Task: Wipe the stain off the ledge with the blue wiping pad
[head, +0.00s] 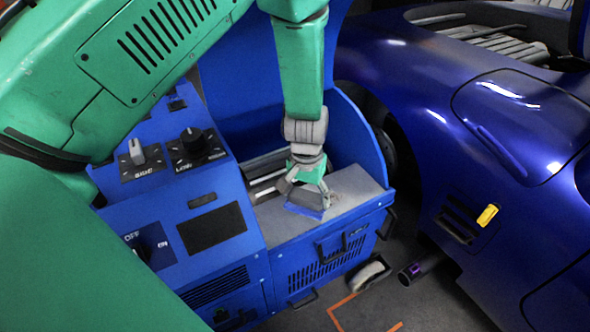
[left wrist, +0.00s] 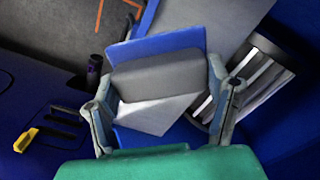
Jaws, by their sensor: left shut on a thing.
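The blue wiping pad (head: 305,209) is on or just above the grey ledge (head: 358,192) of the blue machine, beneath my left gripper (head: 306,188). My left gripper is shut on the pad. In the left wrist view, my gripper's fingers (left wrist: 162,105) are on both sides of the pad's grey block, with the blue plate (left wrist: 165,44) showing beyond it. The bare ledge also shows there (left wrist: 205,22). A faint brownish patch shows on the ledge just right of the pad; I cannot tell how far the stain goes under it. My right gripper is not in view.
A raised blue guard stands behind the ledge, and slotted rollers (head: 262,165) lie left of it. A control panel with a black knob (head: 192,138) is further left. A shiny blue car (head: 440,90) stands close on the right.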

